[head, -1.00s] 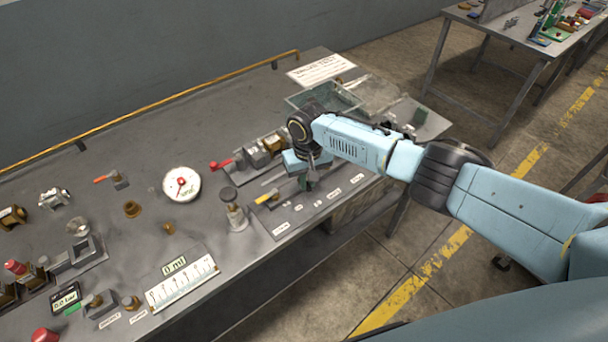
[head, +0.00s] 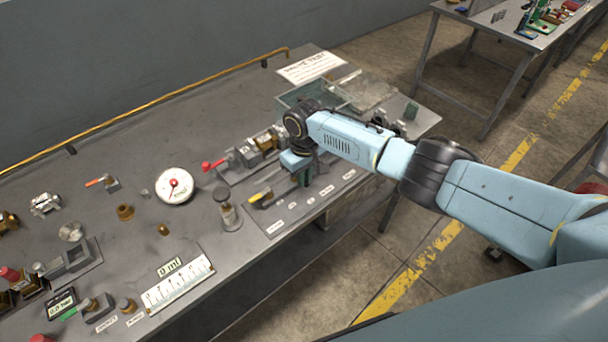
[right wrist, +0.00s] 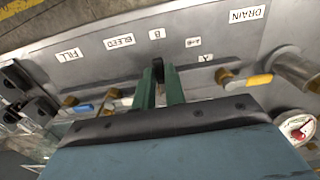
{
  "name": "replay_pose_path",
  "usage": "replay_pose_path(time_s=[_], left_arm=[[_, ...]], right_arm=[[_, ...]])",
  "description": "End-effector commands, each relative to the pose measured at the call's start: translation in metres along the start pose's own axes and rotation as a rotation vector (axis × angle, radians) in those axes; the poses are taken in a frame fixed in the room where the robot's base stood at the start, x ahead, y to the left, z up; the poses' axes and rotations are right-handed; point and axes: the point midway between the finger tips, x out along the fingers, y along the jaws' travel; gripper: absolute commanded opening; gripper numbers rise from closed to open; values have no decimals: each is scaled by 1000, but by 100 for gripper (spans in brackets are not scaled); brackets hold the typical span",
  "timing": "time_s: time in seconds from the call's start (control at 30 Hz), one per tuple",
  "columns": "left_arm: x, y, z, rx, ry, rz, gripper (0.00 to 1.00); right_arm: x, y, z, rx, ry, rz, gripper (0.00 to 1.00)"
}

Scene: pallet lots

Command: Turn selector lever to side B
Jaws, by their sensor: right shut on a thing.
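The selector lever (right wrist: 158,68) is a small dark lever on the grey valve panel (right wrist: 203,22), below the "B" label in the right wrist view. My right gripper (right wrist: 160,80) has green fingers and is shut on the lever, one finger at each side. In the head view the right gripper (head: 304,178) reaches down onto the panel at the bench's front edge, and the lever is hidden there. The "B" label (right wrist: 157,33) is nearly in line with the lever; the "A" label (right wrist: 204,58) is further right. My left gripper is not in view.
A yellow-handled valve (right wrist: 258,80) stands near the "DRAIN" label. A red-handled valve (head: 212,165) and brass fittings stand close behind the panel. A glass tank (head: 318,98) is behind my right wrist. A round gauge (head: 174,186) and plunger (head: 226,208) are left.

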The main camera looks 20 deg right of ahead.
Motion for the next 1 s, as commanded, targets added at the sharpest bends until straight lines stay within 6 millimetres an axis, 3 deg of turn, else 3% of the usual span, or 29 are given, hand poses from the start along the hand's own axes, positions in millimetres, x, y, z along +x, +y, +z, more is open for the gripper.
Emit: replay_pose_path(time_s=[0.1, 0.13, 0.27, 0.67, 1.0], left_arm=[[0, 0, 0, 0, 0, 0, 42], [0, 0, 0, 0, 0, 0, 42], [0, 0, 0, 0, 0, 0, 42], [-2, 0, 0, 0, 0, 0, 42], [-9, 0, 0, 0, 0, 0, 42]], right_arm=[[-2, 0, -1, -2, 5, 2, 0], [-2, 0, -1, -2, 5, 2, 16], [-1, 0, -1, -1, 4, 1, 33], [-8, 1, 0, 0, 1, 1, 34], [-78, 0, -1, -1, 6, 1, 34]])
